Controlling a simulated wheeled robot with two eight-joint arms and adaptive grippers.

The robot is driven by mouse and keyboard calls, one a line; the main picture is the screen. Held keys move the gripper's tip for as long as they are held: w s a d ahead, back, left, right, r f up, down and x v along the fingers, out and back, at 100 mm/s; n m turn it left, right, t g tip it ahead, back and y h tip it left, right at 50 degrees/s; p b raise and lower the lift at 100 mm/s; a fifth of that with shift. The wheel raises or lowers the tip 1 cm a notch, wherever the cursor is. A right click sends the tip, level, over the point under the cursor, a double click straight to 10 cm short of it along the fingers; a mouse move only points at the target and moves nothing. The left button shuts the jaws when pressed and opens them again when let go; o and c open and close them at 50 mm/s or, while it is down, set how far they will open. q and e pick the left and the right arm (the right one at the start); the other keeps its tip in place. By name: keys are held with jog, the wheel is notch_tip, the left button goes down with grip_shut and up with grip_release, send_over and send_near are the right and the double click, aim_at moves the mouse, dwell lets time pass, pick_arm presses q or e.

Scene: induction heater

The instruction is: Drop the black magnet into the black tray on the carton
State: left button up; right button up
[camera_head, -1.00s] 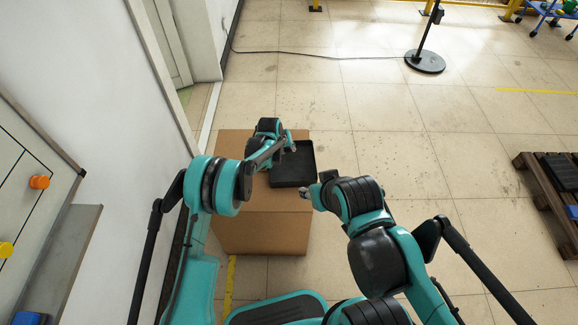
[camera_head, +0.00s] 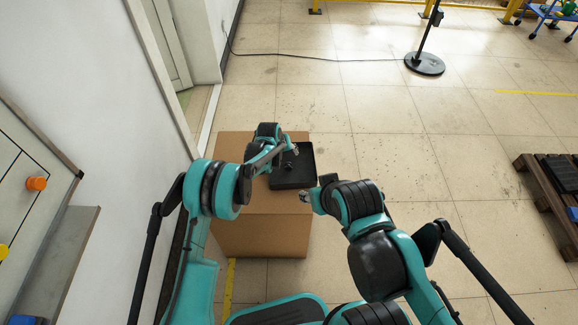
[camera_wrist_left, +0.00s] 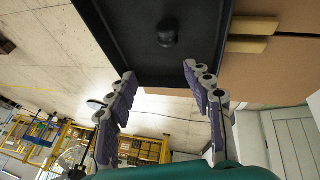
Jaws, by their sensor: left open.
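The black tray (camera_head: 306,178) lies on top of the brown carton (camera_head: 262,235). The black magnet (camera_wrist_left: 167,33) shows over the tray's floor in the left wrist view, clear of both fingers. It is a small dark lump (camera_head: 287,167) in the head view; I cannot tell whether it touches the floor of the tray. My left gripper (camera_head: 294,150) is over the tray's left part. Its fingers (camera_wrist_left: 159,72) are apart with nothing between them. My right gripper (camera_head: 305,196) is just off the tray's near right corner; its fingers are too small to read.
A white wall and a panel with an orange knob (camera_head: 37,184) stand on the left. A wooden pallet (camera_head: 550,195) lies at the right. A black stand base (camera_head: 425,64) with a cable is at the back. The tiled floor between is clear.

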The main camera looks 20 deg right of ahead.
pick_arm(q)
jog(key=v, duration=1.1)
jog(key=shift+s+r, duration=0.1)
jog(key=shift+r, duration=0.1)
jog(key=s+a+r+n+t+y, duration=0.1)
jog(key=s+a+r, duration=0.4)
jog(key=a+r, duration=0.4)
jog(key=s+a+r+t, duration=0.1)
jog(key=s+a+r, duration=0.4)
jog(key=a+r, duration=0.4)
jog(key=s+a+y, duration=0.1)
jog(key=s+a, duration=0.7)
jog(key=s, duration=0.2)
jog(key=s+a+f+t+y, duration=0.1)
jog(key=s+a, duration=0.7)
jog(key=s, duration=0.3)
jog(key=shift+s+n+y, duration=0.35)
jog(key=shift+n+y, duration=0.05)
